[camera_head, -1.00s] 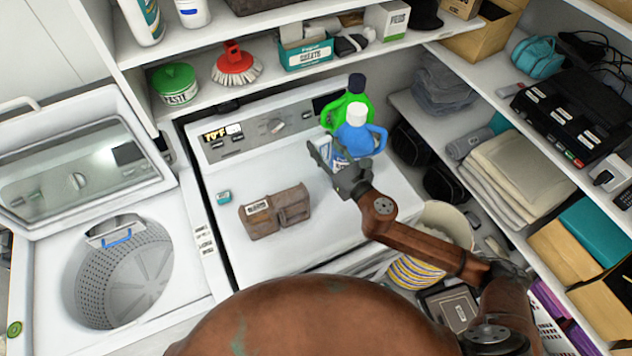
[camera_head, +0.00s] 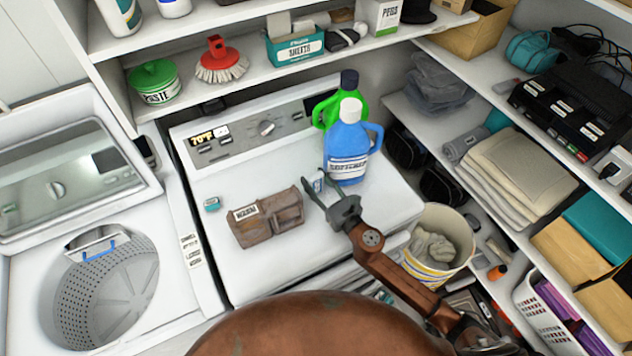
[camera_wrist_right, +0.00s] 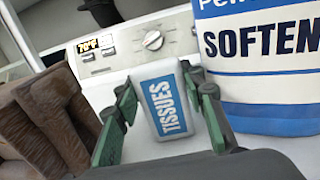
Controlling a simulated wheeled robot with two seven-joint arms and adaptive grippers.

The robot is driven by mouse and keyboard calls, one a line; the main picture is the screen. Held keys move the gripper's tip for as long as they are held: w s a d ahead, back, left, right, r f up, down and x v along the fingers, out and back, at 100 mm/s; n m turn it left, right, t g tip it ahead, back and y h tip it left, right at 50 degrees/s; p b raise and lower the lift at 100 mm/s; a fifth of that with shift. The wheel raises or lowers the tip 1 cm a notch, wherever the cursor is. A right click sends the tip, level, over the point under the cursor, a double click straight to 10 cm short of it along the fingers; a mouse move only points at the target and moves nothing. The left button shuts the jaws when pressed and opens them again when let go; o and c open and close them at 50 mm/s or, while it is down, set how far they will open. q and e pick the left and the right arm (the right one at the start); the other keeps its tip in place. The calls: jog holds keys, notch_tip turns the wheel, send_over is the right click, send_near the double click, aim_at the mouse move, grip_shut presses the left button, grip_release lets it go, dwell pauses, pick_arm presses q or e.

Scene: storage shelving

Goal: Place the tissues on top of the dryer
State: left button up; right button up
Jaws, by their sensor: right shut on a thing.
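The tissues (camera_head: 316,182) are a small white pack with a blue label. The label reads TISSUES in the right wrist view (camera_wrist_right: 163,102). My right gripper (camera_head: 331,192) is shut on the pack, with a green-grey finger on each side of it in the wrist view (camera_wrist_right: 160,108). The pack is over the white top of the dryer (camera_head: 235,270), between a brown case and a blue bottle. I cannot tell whether it touches the surface. My left gripper is not in view.
The blue softener bottle (camera_head: 347,150) and a green bottle (camera_head: 323,112) stand close behind. The dryer's front left is clear. A bucket (camera_head: 440,235) stands at right.

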jog(key=shift+r, duration=0.1)
jog(key=shift+f, duration=0.2)
jog(key=o, duration=0.6)
jog(key=shift+r, duration=0.1)
jog(key=shift+r, duration=0.15)
jog(key=b+v, duration=0.1)
jog(key=v, duration=1.1)
